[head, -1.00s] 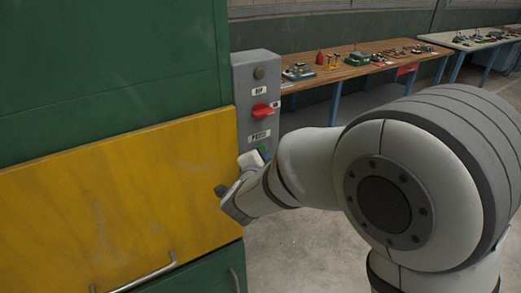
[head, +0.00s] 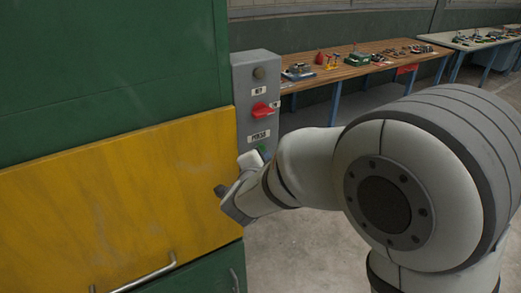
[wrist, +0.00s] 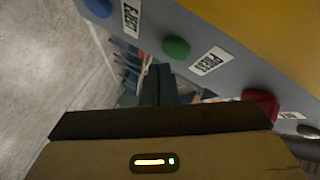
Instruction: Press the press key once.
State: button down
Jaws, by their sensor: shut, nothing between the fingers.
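The press key is a green round button (wrist: 176,48) beside a white PRESS label on a grey control box (wrist: 232,75). In the head view the green key (head: 264,150) shows only in part, behind my wrist, low on the box (head: 243,88). My gripper (wrist: 159,72) is shut and empty. In the wrist view its dark fingertips are just below the green key, with a small gap between them in the picture. I cannot tell the gap in depth. In the head view the fingertips are not clearly visible.
A blue button (wrist: 98,6) labelled EJECT and a red switch (wrist: 261,104) flank the green key. A dark round knob (head: 259,73) tops the box. A yellow panel (head: 120,200) on a green cabinet (head: 110,60) stands left. A wooden bench (head: 350,68) stands behind; the floor between is clear.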

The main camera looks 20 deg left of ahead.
dwell(0.3)
jog(key=shift+w+a, duration=0.25)
jog(key=shift+a, duration=0.1)
